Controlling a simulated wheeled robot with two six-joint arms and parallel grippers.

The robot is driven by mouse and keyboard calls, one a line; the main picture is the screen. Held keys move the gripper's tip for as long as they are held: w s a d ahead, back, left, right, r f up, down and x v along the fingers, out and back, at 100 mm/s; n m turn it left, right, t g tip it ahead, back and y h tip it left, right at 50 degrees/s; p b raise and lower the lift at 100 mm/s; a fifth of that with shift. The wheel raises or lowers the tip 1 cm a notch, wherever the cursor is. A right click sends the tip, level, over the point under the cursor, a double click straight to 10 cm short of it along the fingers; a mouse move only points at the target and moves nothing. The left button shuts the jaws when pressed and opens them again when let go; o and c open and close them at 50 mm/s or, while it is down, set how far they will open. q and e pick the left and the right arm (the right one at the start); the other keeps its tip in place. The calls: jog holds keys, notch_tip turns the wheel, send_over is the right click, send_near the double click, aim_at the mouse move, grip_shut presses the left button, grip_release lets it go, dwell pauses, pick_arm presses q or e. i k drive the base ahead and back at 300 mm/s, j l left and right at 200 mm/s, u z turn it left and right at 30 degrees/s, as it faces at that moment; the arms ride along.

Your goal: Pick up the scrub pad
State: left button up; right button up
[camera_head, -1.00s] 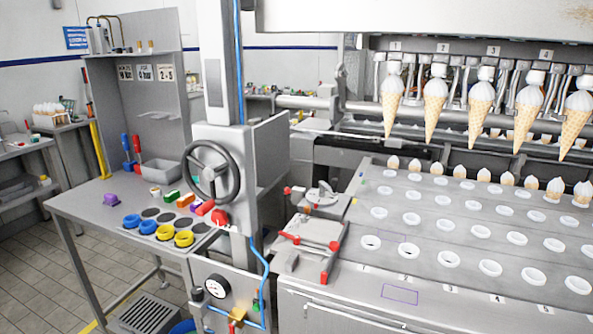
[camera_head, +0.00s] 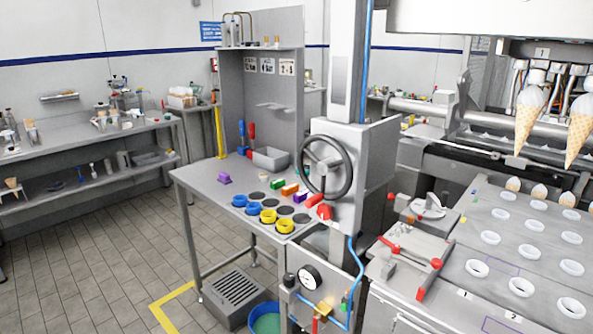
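I cannot make out the scrub pad for certain. Small coloured blocks lie in a row on the grey metal table: a green block (camera_head: 277,184), an orange block (camera_head: 290,190) and a purple block (camera_head: 300,197). A separate purple object (camera_head: 224,178) lies near the table's left side. All are too small to tell whether one is a pad. Neither of my grippers is in view.
The grey table (camera_head: 205,186) also holds blue rings (camera_head: 240,200), yellow rings (camera_head: 269,216) and a grey bin (camera_head: 270,158). A handwheel (camera_head: 326,167) and the cone machine stand to the right. A drain box (camera_head: 236,293) and bucket (camera_head: 265,319) are below. Tiled floor at left is clear.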

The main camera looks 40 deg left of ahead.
aim_at(224, 178)
jog(key=u, duration=1.7)
jog(key=z, duration=1.95)
jog(key=u, duration=1.95)
jog(key=i+j+u, duration=0.1)
jog(key=i, duration=0.3)
jog(key=i+j, duration=0.3)
jog(key=i+j+u, duration=0.05)
jog(key=i, duration=0.05)
